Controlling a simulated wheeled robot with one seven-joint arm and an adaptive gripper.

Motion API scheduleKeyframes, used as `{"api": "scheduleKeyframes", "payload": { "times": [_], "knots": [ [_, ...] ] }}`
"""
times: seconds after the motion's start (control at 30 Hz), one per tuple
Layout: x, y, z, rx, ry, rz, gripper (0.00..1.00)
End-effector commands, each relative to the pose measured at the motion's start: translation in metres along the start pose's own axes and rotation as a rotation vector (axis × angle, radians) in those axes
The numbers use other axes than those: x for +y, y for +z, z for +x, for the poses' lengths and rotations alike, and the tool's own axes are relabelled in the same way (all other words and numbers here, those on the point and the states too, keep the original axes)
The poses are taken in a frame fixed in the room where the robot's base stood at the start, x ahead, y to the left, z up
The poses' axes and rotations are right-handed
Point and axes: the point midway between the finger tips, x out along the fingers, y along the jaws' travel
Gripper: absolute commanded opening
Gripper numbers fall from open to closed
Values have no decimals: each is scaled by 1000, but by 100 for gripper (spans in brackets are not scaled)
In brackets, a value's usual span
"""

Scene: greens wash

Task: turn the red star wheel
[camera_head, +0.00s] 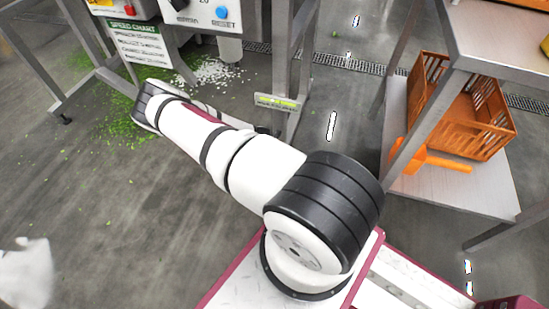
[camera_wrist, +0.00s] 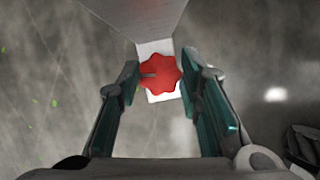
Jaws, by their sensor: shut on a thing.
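The red star wheel (camera_wrist: 163,72) shows in the wrist view as a lobed red knob with a dark line on its left half. It sits in front of a pale plate (camera_wrist: 160,97) at the end of a grey post. My gripper (camera_wrist: 160,68) has one finger on each side of the wheel and is shut on it. In the head view my arm reaches to the upper left. The gripper and the wheel are hidden there.
A machine with a control panel (camera_head: 198,14) and a speed chart (camera_head: 140,42) stands at the upper left. Green bits and white pieces (camera_head: 213,73) litter the floor. An orange crate (camera_head: 495,112) and an orange tool (camera_head: 440,162) lie on a shelf at the right.

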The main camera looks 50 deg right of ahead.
Motion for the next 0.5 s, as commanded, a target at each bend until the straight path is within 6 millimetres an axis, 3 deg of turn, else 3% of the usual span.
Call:
{"api": "scheduleKeyframes", "payload": {
  "times": [0.5],
  "knots": [
    [4, 1, 1, 3, -182, 454, 5]
  ]
}}
